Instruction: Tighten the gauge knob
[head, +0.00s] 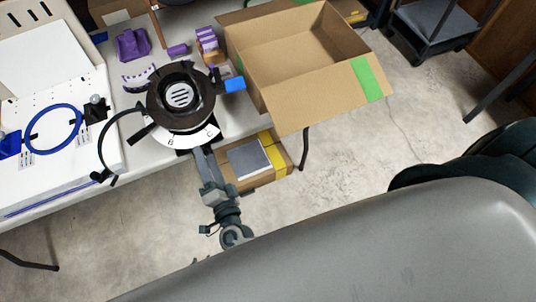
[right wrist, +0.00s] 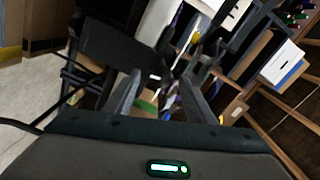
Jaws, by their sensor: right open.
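The gauge (head: 180,96) in the head view is a round black piece with a slotted white centre, standing at the table's front edge. A white dial plate with markings (head: 190,138) shows below it. I cannot tell clearly which part is the knob. My right gripper (right wrist: 160,98) is open in the right wrist view. No gauge can be made out between its fingers.
A white table (head: 150,170) carries a white panel with a blue ring (head: 53,128) and purple parts (head: 132,44). An open cardboard box (head: 300,50) stands right of the gauge. Another box (head: 250,160) sits below the table edge. The floor at right is mostly clear.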

